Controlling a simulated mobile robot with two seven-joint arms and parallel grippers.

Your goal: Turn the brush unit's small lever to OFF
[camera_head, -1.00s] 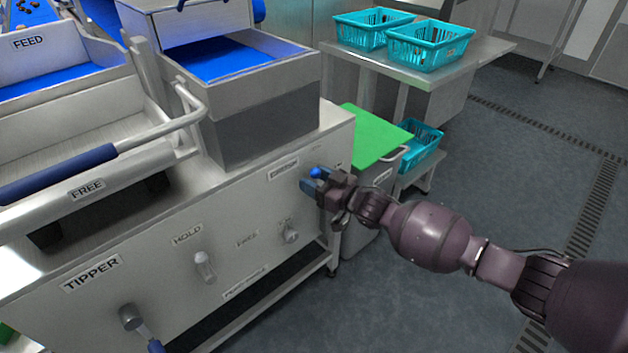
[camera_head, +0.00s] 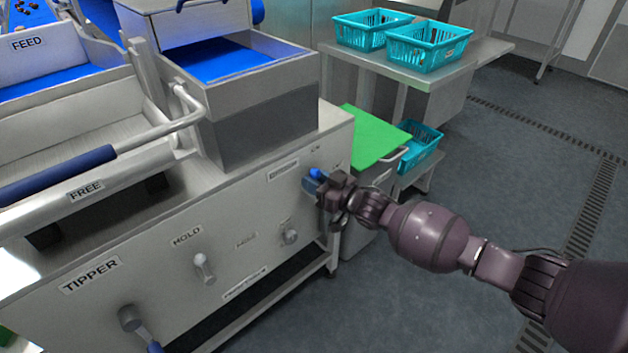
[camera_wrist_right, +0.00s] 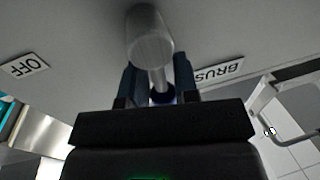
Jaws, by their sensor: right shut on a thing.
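The brush unit's small lever (camera_wrist_right: 158,80) shows in the right wrist view as a short metal stem from a round grey hub, with a blue end between my fingers. In the head view its blue end (camera_head: 316,174) shows at the upper right of the cabinet front. My right gripper (camera_head: 312,186) is shut on the lever; in the wrist view its two fingers (camera_wrist_right: 158,85) stand on either side of the stem. My left gripper is not in view.
A green-topped stand (camera_head: 372,136) and a teal crate (camera_head: 420,146) stand beyond my right gripper. The floor at the right is open.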

